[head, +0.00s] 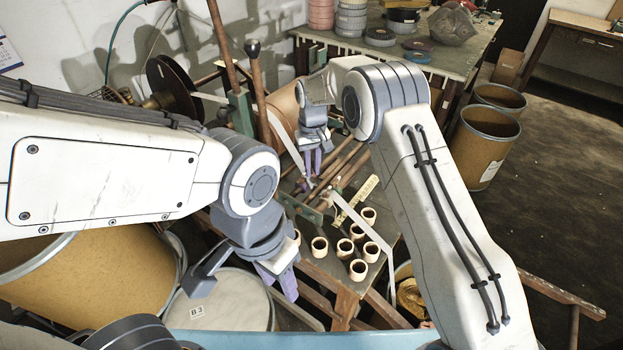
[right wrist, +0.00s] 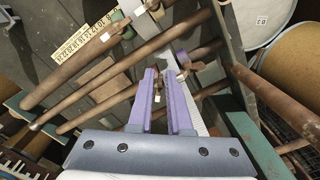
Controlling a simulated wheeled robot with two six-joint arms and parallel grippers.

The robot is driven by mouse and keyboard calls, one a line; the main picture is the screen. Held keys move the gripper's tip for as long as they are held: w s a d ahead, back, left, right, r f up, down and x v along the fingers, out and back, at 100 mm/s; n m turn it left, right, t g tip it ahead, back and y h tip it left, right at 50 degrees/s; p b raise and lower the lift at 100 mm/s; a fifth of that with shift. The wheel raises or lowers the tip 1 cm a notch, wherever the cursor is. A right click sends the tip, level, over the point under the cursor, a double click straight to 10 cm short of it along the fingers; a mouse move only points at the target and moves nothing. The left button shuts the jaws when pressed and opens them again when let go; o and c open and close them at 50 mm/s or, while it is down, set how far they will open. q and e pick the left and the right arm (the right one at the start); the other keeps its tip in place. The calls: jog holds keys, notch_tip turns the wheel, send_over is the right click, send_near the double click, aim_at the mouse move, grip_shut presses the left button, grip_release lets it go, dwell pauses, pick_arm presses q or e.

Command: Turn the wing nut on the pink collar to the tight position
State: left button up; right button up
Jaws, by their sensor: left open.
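My right gripper (head: 312,164) points down over the wooden rods on the bench; its two purple fingers also show in the right wrist view (right wrist: 160,75). They are a little apart, with a narrow gap and nothing clearly held. A small brownish fitting (right wrist: 183,61) sits just beyond the fingertips; a dull purplish-brown piece (head: 303,185) shows below them in the head view. I cannot tell for sure whether either is the pink collar or its wing nut. My left gripper (head: 278,281) is open and empty, low at the left of the bench, away from the rods.
Several small tan rings (head: 320,246) stand on the bench's front part beside a yellow ruler (head: 355,199). White strips of tape cross the bench. A drum with a pale lid (head: 232,300) stands below left. Upright rods (head: 256,80) rise behind the work.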

jog(key=n, duration=0.3)
jog(key=shift+d+b, duration=0.2)
jog(key=shift+b, duration=0.1)
jog(key=shift+w+r+n, duration=0.15)
jog(key=shift+n, duration=0.45)
notch_tip(320, 180, up, 11)
jog(key=b, duration=0.1)
jog(key=s+r+p, duration=0.1)
jog(key=s+r, duration=0.2)
jog(key=s, duration=1)
jog(key=s+r+p, duration=0.2)
jog(key=s+r, duration=0.2)
jog(key=s, duration=1)
jog(key=shift+s+a+y, duration=0.25)
jog(key=shift+a+y, duration=0.15)
